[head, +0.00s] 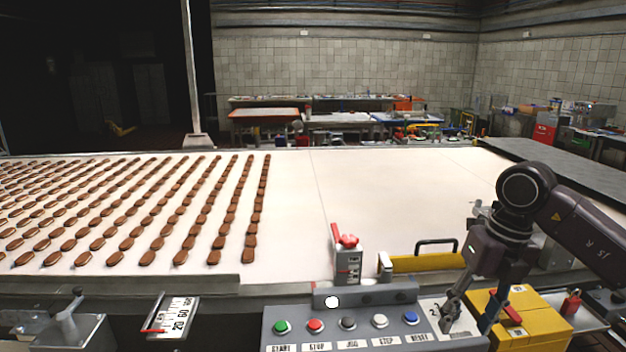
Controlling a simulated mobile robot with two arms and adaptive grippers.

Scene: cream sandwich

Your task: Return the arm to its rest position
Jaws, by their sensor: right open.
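My right arm comes in from the right edge of the head view. Its gripper (469,318) points down, open, with its two fingers apart and nothing seen between them. I cannot tell whether a fingertip touches anything. My left gripper is not in view.
The panel has several coloured buttons, including a green one (281,327) and a blue one (411,318). A red-topped switch box (348,262) and a yellow handled bar (428,263) stand behind. Brown cookies (216,228) fill the left of the white conveyor (370,200); its middle is clear.

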